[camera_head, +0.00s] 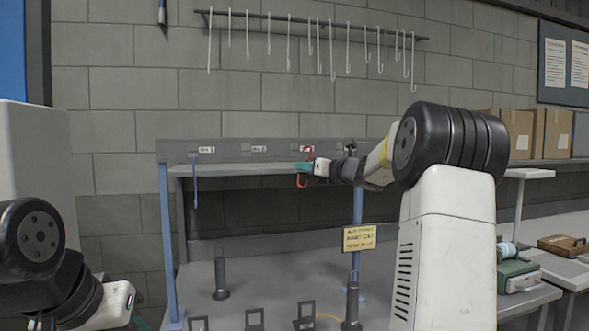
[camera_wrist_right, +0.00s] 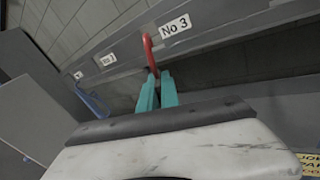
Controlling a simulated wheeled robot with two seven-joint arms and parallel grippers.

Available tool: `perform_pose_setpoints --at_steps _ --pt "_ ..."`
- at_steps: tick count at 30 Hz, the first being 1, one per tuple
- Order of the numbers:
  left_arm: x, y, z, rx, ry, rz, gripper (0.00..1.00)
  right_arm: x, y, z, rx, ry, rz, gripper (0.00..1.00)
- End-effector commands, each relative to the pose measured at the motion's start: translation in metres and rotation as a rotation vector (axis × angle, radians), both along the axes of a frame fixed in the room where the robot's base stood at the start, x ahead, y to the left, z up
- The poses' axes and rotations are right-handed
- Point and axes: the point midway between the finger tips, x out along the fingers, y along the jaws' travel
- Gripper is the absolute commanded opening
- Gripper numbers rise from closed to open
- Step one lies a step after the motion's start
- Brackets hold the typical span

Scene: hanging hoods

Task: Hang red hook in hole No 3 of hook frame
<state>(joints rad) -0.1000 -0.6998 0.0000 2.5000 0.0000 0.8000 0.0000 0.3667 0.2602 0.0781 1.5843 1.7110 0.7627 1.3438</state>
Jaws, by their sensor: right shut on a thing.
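The red hook (camera_head: 302,181) is upright at the hook frame (camera_head: 225,147), by the No 3 label. My right gripper (camera_head: 304,167), with teal fingers, is shut on its middle. In the right wrist view the red hook (camera_wrist_right: 150,50) rises from between the fingertips (camera_wrist_right: 157,77), and its curved top is at the grey beam (camera_wrist_right: 120,62), just left of the No 3 label (camera_wrist_right: 175,27). Hole No 3 is not visible, so I cannot tell whether the tip is in it. My left arm's white wrist (camera_head: 108,306) is low at left; its fingers cannot be made out.
A blue hook (camera_head: 195,183) hangs from the frame at No 1. The frame has blue posts (camera_head: 170,240). A yellow sign (camera_head: 359,238) is below my right arm. Dark upright posts (camera_head: 220,275) stand below. White hooks (camera_head: 332,55) hang on a wall rail.

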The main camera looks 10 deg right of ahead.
Motion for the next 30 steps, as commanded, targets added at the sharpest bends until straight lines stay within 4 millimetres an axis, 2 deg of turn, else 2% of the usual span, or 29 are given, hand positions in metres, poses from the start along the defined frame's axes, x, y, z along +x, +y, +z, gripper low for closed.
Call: perform_pose_setpoints --at_steps 30 --pt "0.0000 0.0000 0.0000 0.000 0.000 0.000 0.36 0.0084 0.0034 0.0009 0.000 0.000 0.000 0.00"
